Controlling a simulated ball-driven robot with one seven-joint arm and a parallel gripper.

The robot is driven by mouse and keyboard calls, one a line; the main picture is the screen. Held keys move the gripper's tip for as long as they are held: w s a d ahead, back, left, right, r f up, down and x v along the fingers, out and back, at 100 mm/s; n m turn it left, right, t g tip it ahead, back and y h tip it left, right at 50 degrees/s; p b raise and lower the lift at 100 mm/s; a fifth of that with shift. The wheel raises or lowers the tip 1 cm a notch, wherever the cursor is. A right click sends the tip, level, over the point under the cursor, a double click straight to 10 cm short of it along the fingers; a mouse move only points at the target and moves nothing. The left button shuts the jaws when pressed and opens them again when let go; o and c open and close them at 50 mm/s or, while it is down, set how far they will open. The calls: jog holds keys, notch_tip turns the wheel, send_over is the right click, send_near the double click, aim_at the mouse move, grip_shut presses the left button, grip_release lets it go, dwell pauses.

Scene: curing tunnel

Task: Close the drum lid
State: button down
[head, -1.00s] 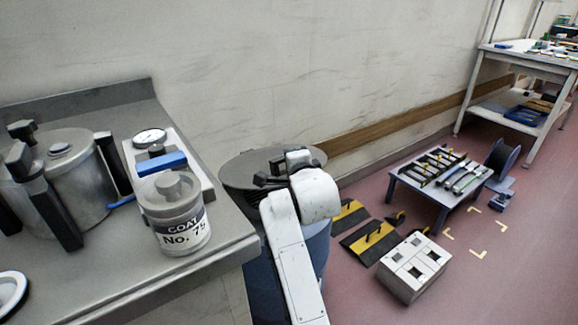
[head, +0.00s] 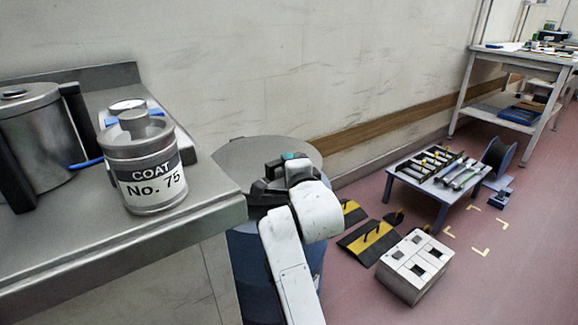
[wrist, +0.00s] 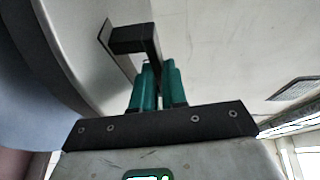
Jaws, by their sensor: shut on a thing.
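The drum (head: 245,275) is a blue barrel standing on the floor beside the bench, partly hidden by my arm. Its round grey lid (head: 245,152) is at the drum's top, against the wall side; I cannot tell whether it is tilted or fully seated. My gripper (head: 288,158) is at the lid's near side. In the wrist view, the green fingertips of my gripper (wrist: 157,78) are shut on a black bracket-shaped handle (wrist: 135,40), which stands out from the pale lid face (wrist: 90,40) on the left. The handle's grip is mostly hidden in the head view.
A grey bench (head: 215,212) with a can marked No. 75 (head: 146,175) and a metal pot (head: 38,140) is close on the left. A white box (head: 412,265), black-and-yellow ramps (head: 372,240) and a low tool table (head: 400,172) stand right of the drum.

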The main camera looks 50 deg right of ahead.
jog(key=shift+s+f, duration=0.1)
jog(key=shift+f, duration=0.6)
jog(key=c, duration=1.2)
grip_release()
jog(key=v, duration=1.1)
jog(key=shift+r, duration=0.4)
